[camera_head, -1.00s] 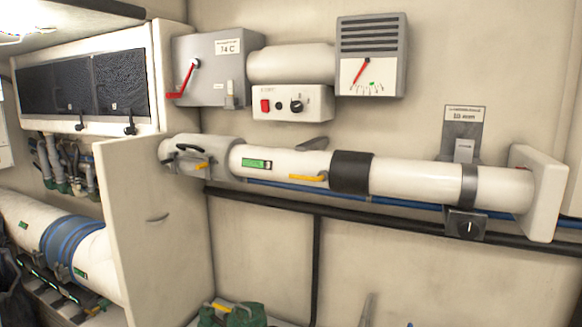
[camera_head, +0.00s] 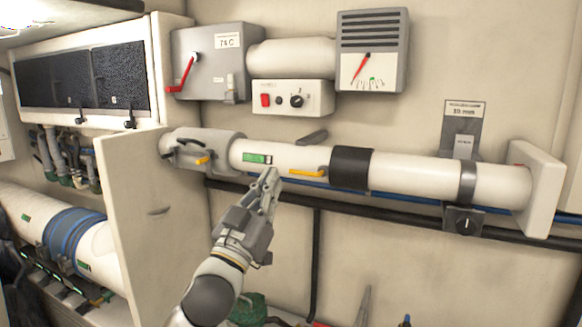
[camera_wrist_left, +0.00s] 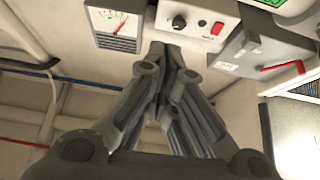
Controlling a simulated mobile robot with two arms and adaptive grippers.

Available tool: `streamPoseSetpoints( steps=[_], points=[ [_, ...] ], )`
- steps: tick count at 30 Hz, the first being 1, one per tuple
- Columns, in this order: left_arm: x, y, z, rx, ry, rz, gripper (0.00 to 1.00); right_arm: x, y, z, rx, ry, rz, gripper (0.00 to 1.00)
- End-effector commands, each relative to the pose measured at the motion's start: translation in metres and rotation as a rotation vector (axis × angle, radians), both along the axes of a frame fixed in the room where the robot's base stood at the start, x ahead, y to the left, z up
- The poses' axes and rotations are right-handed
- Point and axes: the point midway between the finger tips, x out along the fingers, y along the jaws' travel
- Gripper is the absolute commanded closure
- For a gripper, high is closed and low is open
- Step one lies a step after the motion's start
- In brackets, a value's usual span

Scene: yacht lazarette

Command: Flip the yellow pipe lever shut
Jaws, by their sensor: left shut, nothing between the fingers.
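A white pipe (camera_head: 415,182) runs along the back wall. A yellow lever (camera_head: 304,173) sticks out along its underside, just left of a black band, pointing left. A second, shorter yellow lever (camera_head: 203,160) sits on the grey collar (camera_head: 222,149) at the pipe's left end. My left gripper (camera_head: 270,178) is shut and empty. Its tips are in front of the pipe's lower edge, below the green label and just left of the longer lever; contact cannot be told. The shut fingers also show in the left wrist view (camera_wrist_left: 166,52), where I make out neither yellow lever. My right gripper is not in view.
A grey box with a red handle (camera_head: 184,75), a switch box (camera_head: 292,97) and a dial gauge (camera_head: 372,52) are above the pipe. A blue line and a black rail (camera_head: 400,223) run below it. A beige partition (camera_head: 160,240) stands to the left.

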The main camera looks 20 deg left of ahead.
Motion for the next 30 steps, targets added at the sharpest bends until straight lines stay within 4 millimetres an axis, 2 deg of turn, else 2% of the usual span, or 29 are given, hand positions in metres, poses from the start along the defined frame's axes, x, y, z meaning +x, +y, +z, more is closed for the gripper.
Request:
streamPoseSetpoints(
  steps=[7, 11, 25, 27, 30],
  points=[
    [0.002, 0.0, 0.0, 0.001, 0.003, 0.001, 1.0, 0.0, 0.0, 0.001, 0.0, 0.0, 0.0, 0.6],
    [0.011, 0.0, 0.007, -0.001, 0.004, 0.002, 1.0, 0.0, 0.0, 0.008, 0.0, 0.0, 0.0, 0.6],
    [0.088, -0.008, 0.056, 0.001, 0.004, 0.001, 1.0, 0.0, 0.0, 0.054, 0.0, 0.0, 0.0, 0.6],
    [0.091, -0.008, 0.036, -0.002, 0.011, 0.001, 1.0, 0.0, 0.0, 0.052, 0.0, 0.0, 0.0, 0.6],
    [0.092, -0.008, 0.023, -0.003, 0.008, 0.002, 1.0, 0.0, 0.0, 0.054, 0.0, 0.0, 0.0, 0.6]
  ],
)
